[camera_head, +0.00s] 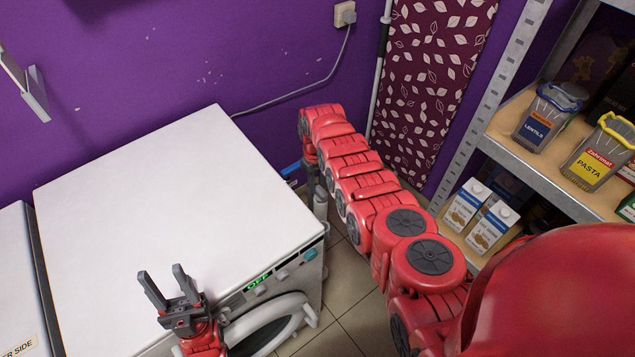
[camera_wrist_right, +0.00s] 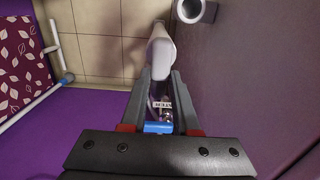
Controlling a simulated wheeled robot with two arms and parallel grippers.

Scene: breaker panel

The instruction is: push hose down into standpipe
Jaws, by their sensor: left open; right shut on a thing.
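In the head view my right arm reaches behind the right side of the white washer. Its gripper (camera_head: 312,168) is small and partly hidden there, beside a blue piece (camera_head: 291,169). A grey upright pipe (camera_head: 321,203) shows just below. In the right wrist view my right gripper (camera_wrist_right: 161,100) is shut on a part with a label and a blue band (camera_wrist_right: 158,127), seemingly the hose. A pale tube (camera_wrist_right: 160,52) extends beyond the fingertips. A pale round pipe mouth (camera_wrist_right: 192,10), possibly the standpipe, is at the top. My left gripper (camera_head: 168,288) is open and empty near the washer's front.
The washer (camera_head: 165,185) has a bare top and a lit green display. A wall socket (camera_head: 345,14) has a grey cable running down. A leaf-patterned panel (camera_head: 430,80) and shelves (camera_head: 550,165) with jars and cartons stand right. Tiled floor (camera_head: 335,325) is open between.

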